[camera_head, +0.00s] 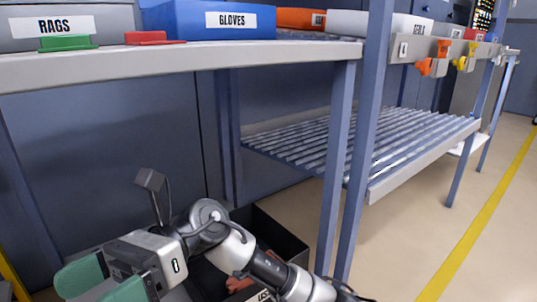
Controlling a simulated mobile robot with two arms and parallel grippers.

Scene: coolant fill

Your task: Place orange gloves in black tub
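A black tub (285,238) stands on the floor under the near shelf, partly hidden behind my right arm. Reddish-orange items (240,284), which may be gloves, lie inside it; the arm covers much of them. My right gripper (92,289) has green finger pads. It is at the lower left, left of the tub, with its fingers apart and nothing visible between them; one fingertip is cut off by the frame. My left gripper is not in view.
On the near shelf (180,58) stand a grey RAGS bin (105,20), a blue GLOVES bin (180,18) and an orange bin (298,18). Blue posts (338,165) rise right of the tub. A slatted lower shelf (370,140) is behind. The floor at right is clear.

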